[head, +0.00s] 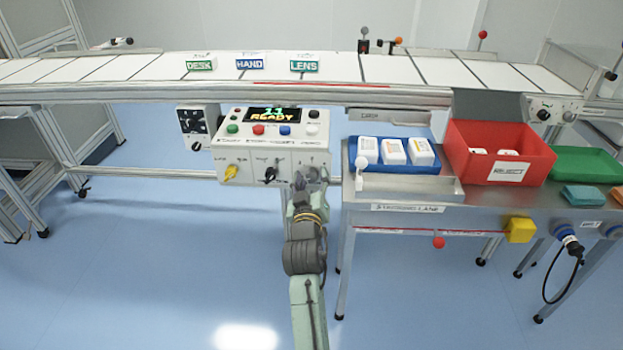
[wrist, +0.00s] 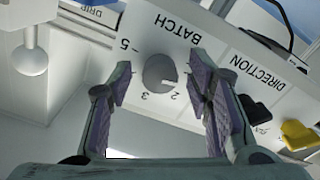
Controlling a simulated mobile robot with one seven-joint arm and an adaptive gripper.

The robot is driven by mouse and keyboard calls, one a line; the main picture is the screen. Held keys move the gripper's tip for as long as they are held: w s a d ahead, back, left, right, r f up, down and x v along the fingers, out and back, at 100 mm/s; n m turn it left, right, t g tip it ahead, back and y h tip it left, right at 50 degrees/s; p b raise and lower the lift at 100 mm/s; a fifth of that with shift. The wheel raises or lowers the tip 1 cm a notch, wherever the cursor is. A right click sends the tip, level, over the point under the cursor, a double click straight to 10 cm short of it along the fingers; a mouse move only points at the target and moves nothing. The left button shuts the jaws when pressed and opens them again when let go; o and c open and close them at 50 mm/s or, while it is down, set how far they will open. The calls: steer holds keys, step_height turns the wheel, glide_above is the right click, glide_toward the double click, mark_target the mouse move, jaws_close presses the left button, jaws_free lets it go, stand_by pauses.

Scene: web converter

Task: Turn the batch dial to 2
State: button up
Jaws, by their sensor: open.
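The batch dial is a round grey knob (wrist: 160,72) on the white panel, under the upside-down word BATCH in the wrist view. The printed 2 and 3 sit by its edge on the near side, and a 5 is to the left. A small pale mark on the knob lies towards the 2 side; its exact aim is hard to tell. My gripper (wrist: 160,78) is open, with one finger either side of the dial and a visible gap to each. In the head view my gripper (head: 304,186) is at the panel's lower right and hides the dial.
The control box (head: 270,142) has a display reading READY, coloured buttons, a yellow knob (head: 231,172) and a black direction knob (head: 270,175). A blue tray (head: 352,155) and red bin (head: 500,145) stand close at right. Floor to the left is clear.

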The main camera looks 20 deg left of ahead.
jaws_close()
stand_by(0.6)
steer(key=shift+m, duration=0.3)
steer(key=m+b, duration=0.2)
steer(key=m, duration=0.2)
steer(key=shift+f+m, duration=0.1)
steer(key=shift+m, duration=0.2)
steer(key=shift+m+b, duration=0.75)
steer(key=shift+m, duration=1.45)
